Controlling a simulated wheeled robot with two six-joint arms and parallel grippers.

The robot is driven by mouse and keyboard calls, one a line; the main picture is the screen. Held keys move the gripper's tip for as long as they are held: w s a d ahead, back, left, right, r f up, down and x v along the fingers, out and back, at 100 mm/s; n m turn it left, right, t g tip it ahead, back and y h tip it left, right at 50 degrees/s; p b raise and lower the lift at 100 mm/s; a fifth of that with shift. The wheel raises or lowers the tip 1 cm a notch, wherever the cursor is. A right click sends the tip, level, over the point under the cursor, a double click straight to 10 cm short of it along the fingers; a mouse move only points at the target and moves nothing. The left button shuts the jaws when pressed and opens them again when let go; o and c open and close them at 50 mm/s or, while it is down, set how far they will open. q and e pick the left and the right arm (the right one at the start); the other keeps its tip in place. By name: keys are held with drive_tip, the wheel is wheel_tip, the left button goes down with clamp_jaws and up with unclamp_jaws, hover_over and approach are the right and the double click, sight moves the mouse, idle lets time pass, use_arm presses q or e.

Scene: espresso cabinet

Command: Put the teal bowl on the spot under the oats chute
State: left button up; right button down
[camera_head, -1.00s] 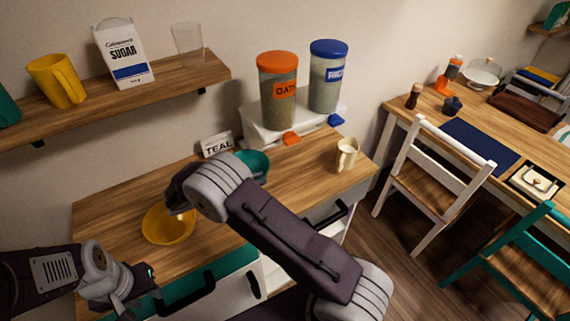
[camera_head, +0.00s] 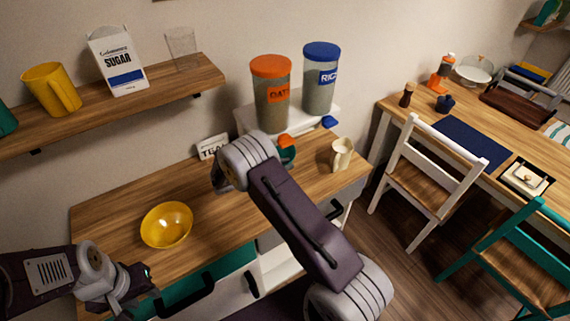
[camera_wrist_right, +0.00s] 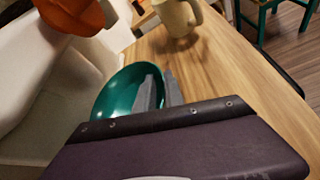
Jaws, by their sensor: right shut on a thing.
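The teal bowl (camera_head: 287,155) is mostly hidden behind my right arm in the head view. The right wrist view shows the teal bowl (camera_wrist_right: 118,92) tilted in the picture, with my right gripper (camera_wrist_right: 158,92) shut on its rim. The oats dispenser (camera_head: 272,98) has an orange lid, and its orange chute (camera_head: 287,141) is just above the bowl. The chute (camera_wrist_right: 75,14) also shows at the top of the wrist view, close to the bowl. Whether the bowl touches the counter is unclear. My left gripper (camera_head: 140,288) is over the counter's front left; its jaw opening is unclear.
A blue-lidded rice dispenser (camera_head: 320,80) stands right of the oats. A cream mug (camera_head: 342,154) is close on the bowl's right. The counter between the yellow bowl and card is clear.

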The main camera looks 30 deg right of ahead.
drive_tip(key=shift+a+f, duration=0.1)
drive_tip(key=shift+a, duration=0.05)
drive_tip(key=c, duration=1.4)
unclamp_jaws()
drive_tip(key=b+v, duration=0.1)
drive_tip(key=v, duration=1.1)
drive_tip(key=s+m+g+y, duration=0.1)
drive_tip(key=s, duration=0.1)
drive_tip(key=s+d+f+m+g+y, duration=0.1)
drive_tip(key=s, duration=0.2)
drive_tip(key=s+d+f+m+g+y, duration=0.1)
drive_tip(key=s+m+y, duration=0.1)
drive_tip(key=s, duration=0.1)
drive_tip(key=shift+s+d, duration=0.15)
drive_tip(key=shift+d, duration=0.05)
drive_tip(key=s+a+m+t+y, duration=0.1)
drive_tip(key=s+a+m+y, duration=0.3)
drive_tip(key=s+m+y, duration=0.5)
drive_tip(key=s+m, duration=0.3)
drive_tip(key=shift+s+a+f+m, duration=0.15)
drive_tip(key=shift+a+f+m, duration=0.1)
drive_tip(key=shift+a+m, duration=0.1)
